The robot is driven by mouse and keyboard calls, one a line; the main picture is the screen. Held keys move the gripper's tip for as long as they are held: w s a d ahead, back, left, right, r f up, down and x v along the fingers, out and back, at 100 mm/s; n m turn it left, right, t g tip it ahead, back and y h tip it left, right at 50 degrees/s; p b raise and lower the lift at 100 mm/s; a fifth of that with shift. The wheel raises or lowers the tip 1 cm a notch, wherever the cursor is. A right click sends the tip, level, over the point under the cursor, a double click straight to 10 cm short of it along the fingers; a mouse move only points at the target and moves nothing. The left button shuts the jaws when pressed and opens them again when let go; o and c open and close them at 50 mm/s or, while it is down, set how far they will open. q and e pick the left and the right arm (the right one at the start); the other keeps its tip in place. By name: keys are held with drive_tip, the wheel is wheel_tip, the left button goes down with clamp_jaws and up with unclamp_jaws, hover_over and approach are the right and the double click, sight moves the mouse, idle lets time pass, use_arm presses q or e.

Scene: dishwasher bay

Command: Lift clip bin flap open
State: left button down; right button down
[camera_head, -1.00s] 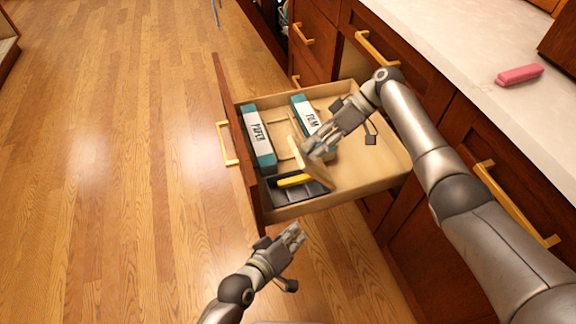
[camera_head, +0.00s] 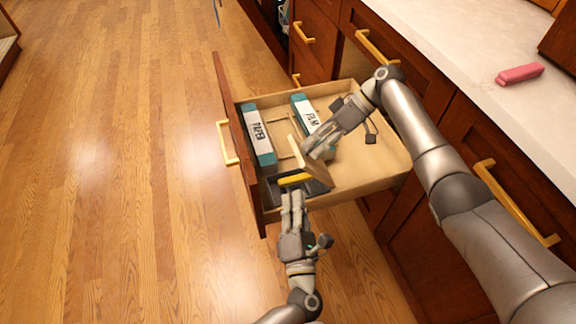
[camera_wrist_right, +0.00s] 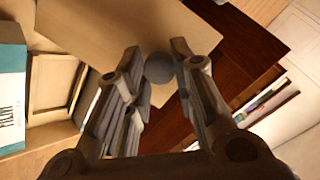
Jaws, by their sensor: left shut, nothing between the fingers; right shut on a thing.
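The clip bin (camera_head: 316,188) is a dark grey tray in the near corner of the open drawer, with a yellow item (camera_head: 295,180) in it. Its light wooden flap (camera_head: 309,162) stands raised and tilted. My right gripper (camera_head: 310,150) is shut at the flap. In the right wrist view the flap (camera_wrist_right: 120,35) fills the upper part, and a dark round knob (camera_wrist_right: 158,68) sits between the fingers (camera_wrist_right: 160,85). My left gripper (camera_head: 292,194) is shut and empty, its fingertips at the bin's near edge, partly covering it. Whether they touch the bin is unclear.
The drawer (camera_head: 345,188) also holds a box marked PAPER (camera_head: 258,136) and a box marked FILM (camera_head: 307,113). A pink object (camera_head: 520,74) lies on the counter (camera_head: 450,40). The wooden floor at left is clear.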

sight(293, 147)
drive_tip(key=shift+w+r, duration=0.1)
drive_tip(key=shift+r, duration=0.05)
use_arm(q)
drive_tip(key=w+a+r, duration=0.1)
drive_tip(key=w, duration=0.8)
drive_tip(key=shift+w+a+r+n, duration=0.15)
drive_tip(key=shift+w+a+n, duration=0.15)
drive_tip(key=shift+w+a, duration=0.05)
use_arm(e)
drive_tip(key=shift+a, duration=0.15)
drive_tip(key=c, duration=1.2)
unclamp_jaws()
drive_tip(key=shift+a, duration=0.1)
use_arm(q)
drive_tip(key=shift+w+d+r, duration=0.3)
drive_tip(key=shift+d+r, duration=0.6)
drive_tip(key=shift+r, duration=0.05)
use_arm(e)
drive_tip(key=shift+o, duration=0.2)
